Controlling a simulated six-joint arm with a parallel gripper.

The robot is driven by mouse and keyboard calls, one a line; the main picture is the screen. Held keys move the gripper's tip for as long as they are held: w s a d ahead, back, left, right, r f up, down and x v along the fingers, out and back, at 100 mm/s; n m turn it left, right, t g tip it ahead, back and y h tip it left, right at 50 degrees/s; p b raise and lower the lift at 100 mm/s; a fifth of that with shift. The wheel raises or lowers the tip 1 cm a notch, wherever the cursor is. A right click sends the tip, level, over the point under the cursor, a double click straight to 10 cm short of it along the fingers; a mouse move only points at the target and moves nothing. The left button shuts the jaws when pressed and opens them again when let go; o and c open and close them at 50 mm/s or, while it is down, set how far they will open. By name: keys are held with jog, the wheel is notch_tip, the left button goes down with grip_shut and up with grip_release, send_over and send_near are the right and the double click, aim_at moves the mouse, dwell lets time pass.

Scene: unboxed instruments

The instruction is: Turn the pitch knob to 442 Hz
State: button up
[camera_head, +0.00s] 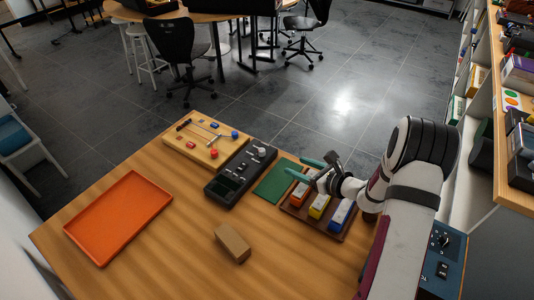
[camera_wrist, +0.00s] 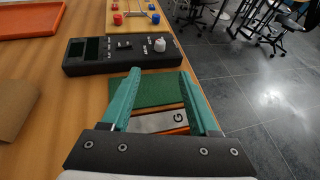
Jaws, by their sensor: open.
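A black box-shaped device (camera_head: 226,186) lies near the table's far edge. It also shows in the wrist view (camera_wrist: 85,66), with dark screens, small switches and a pale grey knob (camera_wrist: 160,45) at its right end. The knob shows small in the head view (camera_head: 262,152). Its setting and any Hz marking are too small to read. My gripper (camera_head: 298,166) is open and empty, with teal fingers spread. It hangs above the green mat and block tray, right of the device and apart from the knob. In the wrist view the fingertips (camera_wrist: 160,75) point towards the device.
A green mat (camera_head: 277,180) lies beside the device. A brown tray (camera_head: 293,209) holds orange, yellow and blue blocks. A blue box with a black knob (camera_head: 443,241) stands at right. A wooden board (camera_head: 207,155), orange tray (camera_head: 119,217) and cardboard-coloured block (camera_head: 232,243) leave bare table between.

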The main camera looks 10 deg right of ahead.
aim_at(264, 153)
jog(key=x, duration=1.5)
jog(key=shift+w+a+f, duration=0.15)
jog(key=shift+w+a, duration=0.05)
jog(key=shift+w, duration=0.1)
jog(key=shift+c, duration=0.3)
grip_shut()
